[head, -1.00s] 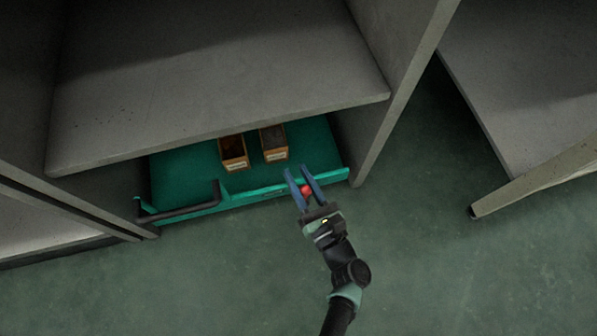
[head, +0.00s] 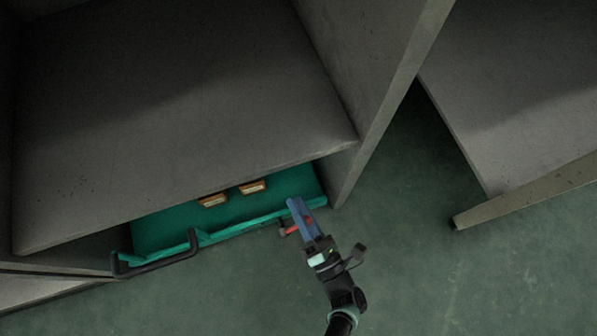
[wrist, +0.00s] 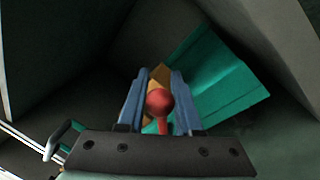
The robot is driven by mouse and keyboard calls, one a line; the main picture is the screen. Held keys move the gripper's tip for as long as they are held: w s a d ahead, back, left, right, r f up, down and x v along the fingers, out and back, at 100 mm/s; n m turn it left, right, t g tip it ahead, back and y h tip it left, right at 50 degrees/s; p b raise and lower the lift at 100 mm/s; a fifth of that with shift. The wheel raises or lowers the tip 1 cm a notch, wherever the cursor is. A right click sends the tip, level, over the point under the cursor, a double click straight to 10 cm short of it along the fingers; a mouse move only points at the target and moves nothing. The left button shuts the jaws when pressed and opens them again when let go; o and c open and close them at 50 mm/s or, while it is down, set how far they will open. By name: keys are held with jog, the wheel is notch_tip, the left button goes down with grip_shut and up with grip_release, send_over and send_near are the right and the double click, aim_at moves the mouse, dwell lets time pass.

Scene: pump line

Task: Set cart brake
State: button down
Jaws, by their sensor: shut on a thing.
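The green cart (head: 232,232) sits under a grey shelf, its front edge showing. A dark handle (head: 160,258) is on its front left. The red brake lever (head: 290,230) is at the front right of the cart; in the wrist view its round red knob (wrist: 160,102) is between the blue fingers. My gripper (head: 298,206) is shut on the lever, at the cart's front edge. The lever's lower part is mostly hidden by the fingers and the gripper body.
Two small orange-brown boxes (head: 253,187) (head: 213,200) stand on the cart, partly hidden under the shelf board (head: 180,130). The shelf's upright side (head: 385,100) is close right of the cart. Open green floor (head: 430,280) lies in front.

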jog(key=shift+w+d+f+m+h, duration=0.15)
jog(key=shift+d+f+m+h, duration=0.3)
jog(key=shift+m, duration=0.75)
jog(key=shift+f, duration=0.15)
jog(key=c, duration=0.6)
grip_release()
jog(key=shift+y, duration=0.35)
